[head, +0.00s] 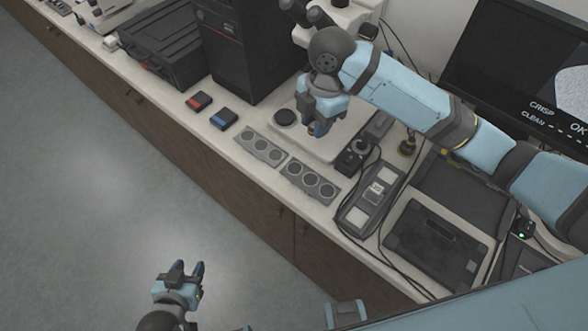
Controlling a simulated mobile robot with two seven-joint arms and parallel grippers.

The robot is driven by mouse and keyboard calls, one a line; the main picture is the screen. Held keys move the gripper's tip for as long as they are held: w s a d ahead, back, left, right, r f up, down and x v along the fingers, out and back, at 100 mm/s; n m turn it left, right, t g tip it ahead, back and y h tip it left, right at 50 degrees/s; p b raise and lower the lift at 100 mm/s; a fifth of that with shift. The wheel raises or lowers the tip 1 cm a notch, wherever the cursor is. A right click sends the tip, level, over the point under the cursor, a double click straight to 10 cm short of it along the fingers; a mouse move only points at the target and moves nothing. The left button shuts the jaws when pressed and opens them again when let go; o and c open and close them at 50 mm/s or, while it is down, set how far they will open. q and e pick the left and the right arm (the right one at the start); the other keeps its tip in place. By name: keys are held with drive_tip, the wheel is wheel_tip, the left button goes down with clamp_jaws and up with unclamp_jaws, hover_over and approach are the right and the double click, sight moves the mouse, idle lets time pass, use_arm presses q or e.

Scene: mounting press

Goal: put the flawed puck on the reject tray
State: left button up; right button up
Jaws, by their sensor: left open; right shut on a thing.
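My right gripper (318,130) points down over the pale base of the microscope (312,148). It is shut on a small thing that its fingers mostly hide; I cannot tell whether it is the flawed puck. A dark round disc (286,117) lies on the base, left of this gripper. Two grey trays with round places stand in front: the left tray (243,135) and the right tray (287,170). I cannot read which is the reject tray, or tell whether their dark circles are pucks or empty wells. My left gripper (190,268) is open and empty over the floor, away from the bench.
A red-marked block (198,101) and a blue-marked block (223,119) lie left of the trays. A black computer tower (238,50) stands behind them. A control box (370,197) and cables lie on the right. The monitor (530,75) reads "CRISP", "CLEAN" and "OK".

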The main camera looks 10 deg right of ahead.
hover_over(310, 180)
wheel_tip(310, 180, down, 15)
drive_tip(key=shift+w+d+f+p, duration=0.1)
drive_tip(key=shift+d+f+p, duration=0.05)
drive_tip(key=shift+p, duration=0.2)
drive_tip(key=shift+f, duration=2.2)
drive_tip(key=shift+f, duration=0.2)
drive_tip(key=o, duration=0.9)
wheel_tip(310, 180, up, 12)
drive_tip(key=d, duration=0.1)
drive_tip(key=shift+w+d+r, duration=0.2)
drive_tip(key=shift+w, duration=0.1)
